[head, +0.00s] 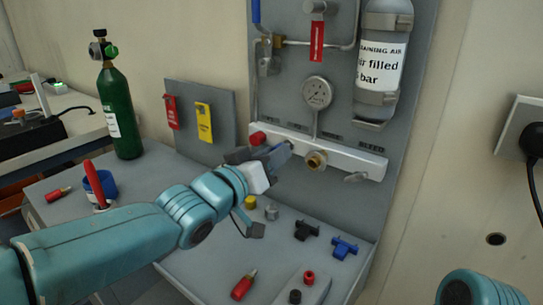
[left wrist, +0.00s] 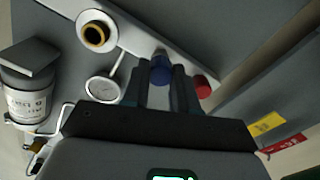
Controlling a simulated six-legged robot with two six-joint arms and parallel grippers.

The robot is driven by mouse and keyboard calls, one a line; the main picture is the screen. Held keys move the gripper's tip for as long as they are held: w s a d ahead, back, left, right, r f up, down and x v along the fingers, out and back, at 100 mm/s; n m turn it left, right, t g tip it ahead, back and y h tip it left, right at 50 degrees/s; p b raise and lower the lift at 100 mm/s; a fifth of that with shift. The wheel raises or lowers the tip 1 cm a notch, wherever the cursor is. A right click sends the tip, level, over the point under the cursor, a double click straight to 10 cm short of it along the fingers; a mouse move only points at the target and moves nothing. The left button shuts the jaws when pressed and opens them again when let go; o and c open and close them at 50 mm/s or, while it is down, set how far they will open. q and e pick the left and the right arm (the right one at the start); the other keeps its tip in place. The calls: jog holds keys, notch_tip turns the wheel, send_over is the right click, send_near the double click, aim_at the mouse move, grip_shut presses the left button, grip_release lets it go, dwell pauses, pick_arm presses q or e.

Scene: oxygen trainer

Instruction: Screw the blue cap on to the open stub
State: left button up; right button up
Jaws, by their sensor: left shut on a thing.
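My left gripper (head: 277,153) is at the pale manifold bar (head: 340,157) on the grey panel. In the left wrist view its two fingers (left wrist: 161,80) are shut on the blue cap (left wrist: 161,66). The cap shows only partly in the head view, between the fingers. It is close in front of the bar, between a red cap (head: 258,138) and an open brass stub (head: 316,160). The brass stub also shows in the left wrist view (left wrist: 96,34), apart from the cap. What lies behind the blue cap is hidden; I cannot tell whether it is on a stub.
A gauge (head: 317,93) and a grey cylinder (head: 382,60) are above the bar. A yellow cap (head: 250,202), black fitting (head: 306,230), blue fitting (head: 344,247) and red-handled tool (head: 243,286) lie on the bench below. A green bottle (head: 120,110) stands at left.

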pick_arm(q)
jog(key=shift+w+d, duration=0.45)
jog(key=shift+w, duration=0.1)
jog(key=shift+f+m+b, duration=0.2)
jog(key=shift+m+b, duration=0.2)
jog(key=shift+m, duration=0.9)
jog(key=shift+r+m, duration=0.2)
jog(key=shift+m, duration=0.2)
jog(key=shift+f+m+b, duration=0.15)
jog(key=shift+m+b, duration=0.35)
jog(key=shift+b, duration=0.15)
jog(key=shift+m+b, duration=0.3)
jog(key=shift+m, duration=0.9)
